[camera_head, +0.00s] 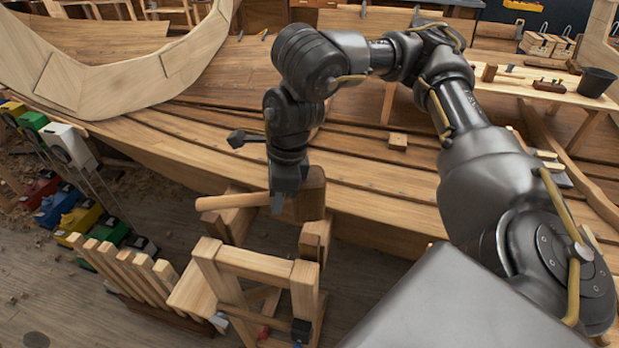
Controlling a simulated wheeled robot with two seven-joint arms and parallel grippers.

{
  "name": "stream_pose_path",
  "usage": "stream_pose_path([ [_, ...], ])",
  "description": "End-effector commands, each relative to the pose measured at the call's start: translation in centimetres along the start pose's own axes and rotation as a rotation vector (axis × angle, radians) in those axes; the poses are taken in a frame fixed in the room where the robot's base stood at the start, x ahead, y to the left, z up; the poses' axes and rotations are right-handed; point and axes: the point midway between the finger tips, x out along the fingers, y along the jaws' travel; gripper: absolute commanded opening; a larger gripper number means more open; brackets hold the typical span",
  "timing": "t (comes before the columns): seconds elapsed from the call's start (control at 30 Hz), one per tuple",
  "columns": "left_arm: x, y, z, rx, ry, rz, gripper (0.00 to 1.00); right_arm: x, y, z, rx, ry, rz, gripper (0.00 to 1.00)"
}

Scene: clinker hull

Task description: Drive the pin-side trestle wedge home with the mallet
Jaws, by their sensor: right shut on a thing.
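My right gripper (277,203) hangs down from its arm and is shut on the handle of a wooden mallet (230,201). The pale handle sticks out to the left of the fingers, and the darker, blocky mallet head (313,194) is just to their right. The mallet is above a wooden trestle (256,264) with pale uprights and a crosspiece. A wooden block (316,237) shows right below the mallet head; I cannot tell whether they touch. I cannot make out for sure which piece is the pin-side wedge. My left gripper is out of view.
The planked clinker hull (190,135) runs behind the trestle, with a small loose block (397,141) on it. Several upright wooden slats (120,268) stand left of the trestle. A bench (545,92) with a dark bucket (597,82) is at upper right.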

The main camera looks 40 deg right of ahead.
Motion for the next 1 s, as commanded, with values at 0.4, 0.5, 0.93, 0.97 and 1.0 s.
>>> stream_pose_path([
  [0.4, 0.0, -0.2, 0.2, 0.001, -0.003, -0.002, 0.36, 0.3, 0.2, -0.2, 0.002, 0.01, 0.01, 0.0],
  [0.5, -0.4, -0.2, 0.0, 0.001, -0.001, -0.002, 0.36, -0.2, 0.2, -0.1, 0.002, 0.009, 0.01, 0.0],
  [0.93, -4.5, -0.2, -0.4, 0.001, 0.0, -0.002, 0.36, -4.8, 0.1, 0.8, 0.002, 0.01, 0.01, 0.0],
  [0.97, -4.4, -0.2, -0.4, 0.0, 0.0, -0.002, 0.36, -4.7, 0.1, 0.8, 0.002, 0.01, 0.01, 0.0],
  [1.0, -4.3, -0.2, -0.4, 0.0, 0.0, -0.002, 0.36, -4.6, 0.1, 0.8, 0.002, 0.01, 0.01, 0.0],
])
